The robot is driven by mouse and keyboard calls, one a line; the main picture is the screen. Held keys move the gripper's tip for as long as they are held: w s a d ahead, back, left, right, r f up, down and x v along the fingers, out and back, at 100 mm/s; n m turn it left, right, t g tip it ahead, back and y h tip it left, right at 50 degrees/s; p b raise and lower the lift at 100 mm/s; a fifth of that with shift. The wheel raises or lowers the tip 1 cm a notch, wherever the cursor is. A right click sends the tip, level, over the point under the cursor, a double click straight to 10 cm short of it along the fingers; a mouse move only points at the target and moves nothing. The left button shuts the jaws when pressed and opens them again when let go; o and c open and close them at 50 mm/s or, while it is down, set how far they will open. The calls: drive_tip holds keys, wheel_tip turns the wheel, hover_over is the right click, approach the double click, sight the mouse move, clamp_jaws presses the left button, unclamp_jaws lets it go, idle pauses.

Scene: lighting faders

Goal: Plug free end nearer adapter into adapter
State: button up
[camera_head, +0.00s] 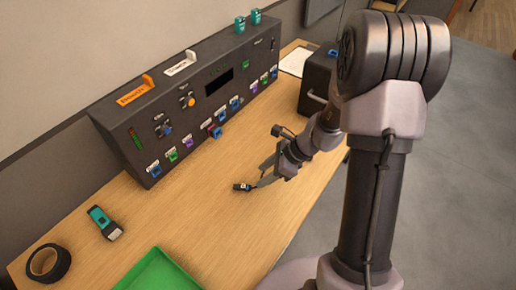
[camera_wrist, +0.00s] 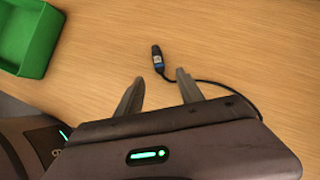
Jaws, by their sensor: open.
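A small black cable end (camera_head: 242,187) with a blue band lies on the wooden table. In the wrist view the same cable end (camera_wrist: 156,58) lies just beyond my fingertips, and its thin black cable (camera_wrist: 215,82) curves right, passing behind my right finger. My gripper (camera_head: 258,179) is low over the table, close to the cable end. In the wrist view my gripper (camera_wrist: 158,88) is open, with nothing between its fingers. I cannot tell which thing is the adapter. The cable's other end is not seen.
A dark control console (camera_head: 195,100) with coloured sockets and knobs stands along the wall. A green tray (camera_head: 160,272), black tape roll (camera_head: 48,263) and teal device (camera_head: 105,223) are toward the front left. A black box (camera_head: 316,85) stands at the right.

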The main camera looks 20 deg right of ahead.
sight(249, 186)
drive_tip(key=b+x, duration=0.5)
drive_tip(key=x, duration=0.2)
drive_tip(key=shift+s+f+b, duration=0.15)
drive_tip(key=shift+f+b, duration=0.25)
drive_tip(key=shift+a+f+b, duration=0.25)
drive_tip(key=shift+f+b, duration=0.05)
clamp_jaws()
wheel_tip(249, 186, up, 5)
drive_tip(key=p, duration=0.4)
drive_tip(key=shift+r, duration=0.15)
